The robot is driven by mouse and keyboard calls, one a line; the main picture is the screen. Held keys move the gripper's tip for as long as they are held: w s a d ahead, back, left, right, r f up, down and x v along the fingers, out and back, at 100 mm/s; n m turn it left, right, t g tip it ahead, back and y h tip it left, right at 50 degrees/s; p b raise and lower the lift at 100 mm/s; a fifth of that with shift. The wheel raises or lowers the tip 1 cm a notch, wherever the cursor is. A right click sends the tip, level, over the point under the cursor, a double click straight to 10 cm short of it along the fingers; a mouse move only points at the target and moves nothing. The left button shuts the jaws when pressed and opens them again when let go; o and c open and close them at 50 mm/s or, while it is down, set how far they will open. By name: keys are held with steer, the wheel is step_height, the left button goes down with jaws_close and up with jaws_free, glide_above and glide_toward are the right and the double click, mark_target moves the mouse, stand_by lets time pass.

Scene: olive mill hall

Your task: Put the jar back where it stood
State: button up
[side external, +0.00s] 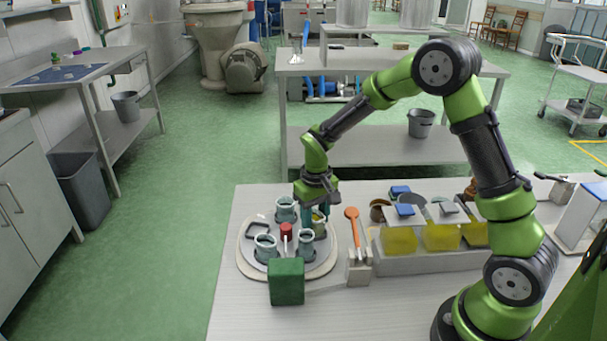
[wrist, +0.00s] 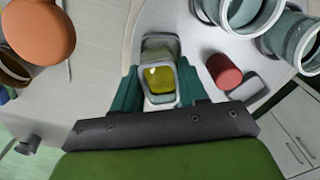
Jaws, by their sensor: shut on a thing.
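My gripper (side external: 318,204) points down over the right side of a round pale tray (side external: 246,262). It is shut on a small jar (side external: 319,228) with yellow-green oil. In the wrist view the jar (wrist: 161,78) sits between the teal fingers (wrist: 158,92), its squarish rim facing the camera. I cannot tell whether its base touches the tray. Three clear jars without visible oil stand on the tray: one at the back (side external: 286,210), one at left (side external: 265,248) and one at front right (side external: 306,243). An empty dark rounded-square outline (side external: 257,230) lies at the tray's left.
A red knob (side external: 286,230) stands mid-tray. A green block (side external: 287,282) stands at the tray's front edge. An orange spoon (side external: 352,222) in a pale holder and a rack of yellow containers (side external: 400,240) stand to the right. The table's front left is clear.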

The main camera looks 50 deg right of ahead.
mark_target(315, 215)
steer(key=shift+r, duration=0.15)
steer(key=shift+r, duration=3.15)
steer(key=shift+s+d+f+m, duration=0.1)
steer(key=shift+d+f+m, duration=0.8)
steer(key=shift+d, duration=1.1)
steer(key=shift+s+d+f+m, duration=0.1)
steer(key=shift+d+f+m, duration=0.8)
steer(key=shift+d, duration=1.1)
steer(key=shift+s+d+f+m, duration=0.1)
steer(key=shift+d+f+m, duration=0.45)
steer(key=shift+d+m, duration=1.05)
steer(key=shift+d+f+n, duration=0.4)
steer(key=shift+f, duration=0.2)
steer(key=shift+f, duration=0.6)
